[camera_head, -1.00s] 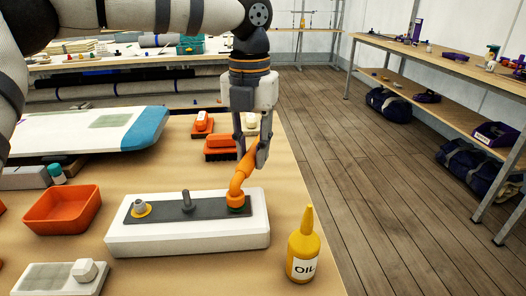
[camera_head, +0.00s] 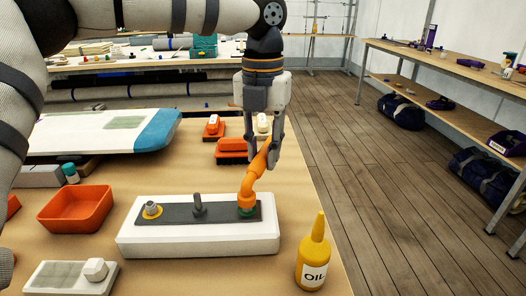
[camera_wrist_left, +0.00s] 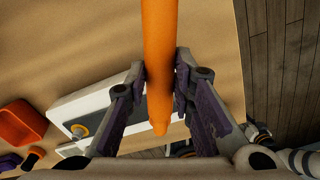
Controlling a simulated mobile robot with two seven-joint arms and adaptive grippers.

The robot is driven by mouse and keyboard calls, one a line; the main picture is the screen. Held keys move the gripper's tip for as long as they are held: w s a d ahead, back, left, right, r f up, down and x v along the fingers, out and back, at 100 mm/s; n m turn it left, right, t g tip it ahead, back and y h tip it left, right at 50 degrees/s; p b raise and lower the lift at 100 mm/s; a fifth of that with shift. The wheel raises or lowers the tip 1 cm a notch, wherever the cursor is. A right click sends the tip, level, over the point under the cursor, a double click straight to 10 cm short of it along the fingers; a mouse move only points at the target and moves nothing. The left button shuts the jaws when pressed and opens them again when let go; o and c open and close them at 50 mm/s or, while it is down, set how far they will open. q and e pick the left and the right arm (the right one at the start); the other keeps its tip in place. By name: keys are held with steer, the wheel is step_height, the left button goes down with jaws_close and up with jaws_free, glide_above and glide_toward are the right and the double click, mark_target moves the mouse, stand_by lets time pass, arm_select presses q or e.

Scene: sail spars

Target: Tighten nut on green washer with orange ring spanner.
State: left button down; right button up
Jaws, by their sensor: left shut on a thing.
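The orange ring spanner (camera_head: 247,186) is held by my left gripper (camera_head: 263,150), whose fingers are shut on its handle. The handle slants up and to the right from the ring end. The ring end sits over the green washer (camera_head: 247,211) at the right end of the dark plate (camera_head: 222,212), so the nut there is hidden. In the left wrist view the spanner (camera_wrist_left: 160,60) runs upright between the fingers (camera_wrist_left: 160,105). A nut on a yellow washer (camera_head: 152,210) sits at the plate's left end, and a bare post (camera_head: 199,204) stands in the middle. My right gripper is not seen.
The plate lies on a white block (camera_head: 200,244). A yellow oil bottle (camera_head: 313,260) stands close to its right, near the table's edge. An orange tray (camera_head: 76,208) is at the left.

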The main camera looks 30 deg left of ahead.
arm_select(q)
steer(key=shift+r, duration=0.3)
steer(key=shift+r, duration=2.4)
